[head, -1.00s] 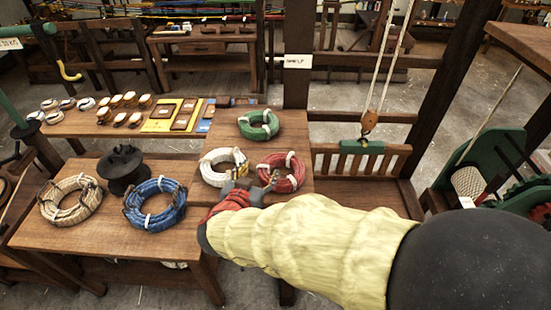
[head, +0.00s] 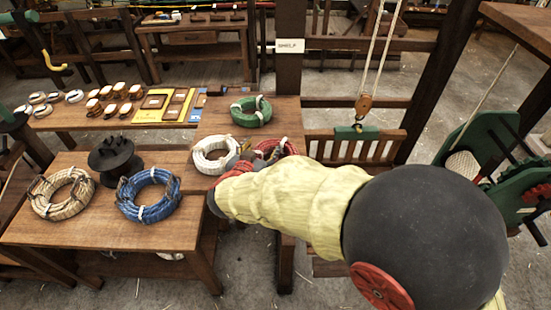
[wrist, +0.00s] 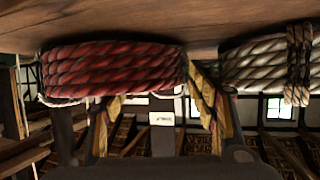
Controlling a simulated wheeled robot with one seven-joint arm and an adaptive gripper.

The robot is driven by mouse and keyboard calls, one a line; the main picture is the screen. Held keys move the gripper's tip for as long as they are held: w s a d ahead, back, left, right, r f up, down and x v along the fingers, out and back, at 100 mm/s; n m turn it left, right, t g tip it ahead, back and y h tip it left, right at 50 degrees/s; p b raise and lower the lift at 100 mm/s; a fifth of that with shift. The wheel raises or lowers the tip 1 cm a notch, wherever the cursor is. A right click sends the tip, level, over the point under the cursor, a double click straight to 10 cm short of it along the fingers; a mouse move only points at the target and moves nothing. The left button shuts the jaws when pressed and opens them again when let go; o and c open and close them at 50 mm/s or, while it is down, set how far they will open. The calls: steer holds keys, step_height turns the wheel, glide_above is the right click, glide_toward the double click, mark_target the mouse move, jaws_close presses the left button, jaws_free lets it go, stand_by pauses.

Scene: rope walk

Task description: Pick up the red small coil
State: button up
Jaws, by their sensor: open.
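The red small coil (head: 275,148) lies on the wooden table (head: 225,125). In the head view my gripper (head: 243,163) and arm hide its front part. In the wrist view the red coil (wrist: 112,70) is close and large, left of centre. My gripper's fingers (wrist: 160,95) are open. The right finger reaches up into the gap between the red and white coils. The left finger's tip is hidden by the red coil, so I cannot tell whether it touches it.
A white coil (head: 214,155) lies just left of the red coil. A green coil (head: 251,111) lies behind them. A blue coil (head: 149,195), a tan coil (head: 61,194) and a dark spool (head: 115,157) stand on the left table. A wooden post (head: 290,60) rises behind.

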steer(key=shift+c, duration=1)
jaws_close()
